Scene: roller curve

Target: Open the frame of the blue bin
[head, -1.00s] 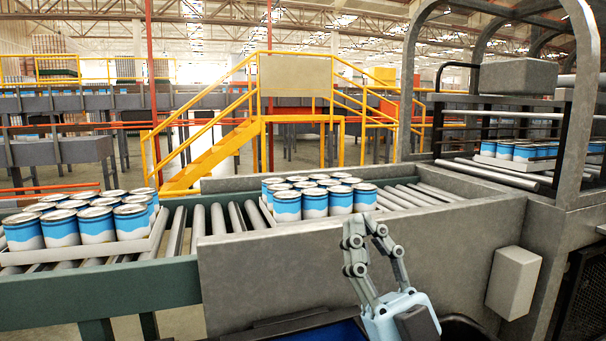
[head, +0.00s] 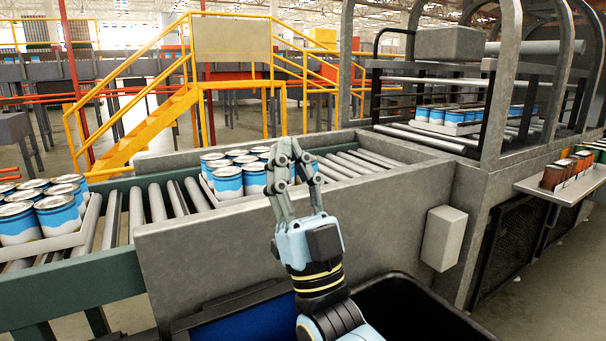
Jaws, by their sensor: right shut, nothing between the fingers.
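A strip of the blue bin (head: 252,324) shows at the bottom edge in the head view, in front of the grey conveyor wall. A dark edge (head: 225,304) runs along its back; whether this is its frame, and how it stands, I cannot tell. Most of the bin is cut off by the picture's bottom edge or hidden by my right arm. My right gripper (head: 294,156) is shut and empty, raised above and behind the bin, with its fingers pointing up in front of the cans. My left gripper is not in view.
A black bin (head: 425,312) stands right of the blue strip. The grey wall (head: 210,248) rises behind the bins. Trays of blue-and-white cans (head: 228,182) sit on the rollers. A grey box (head: 440,238) juts from the machine, and a shelf (head: 560,188) holds small boxes at right.

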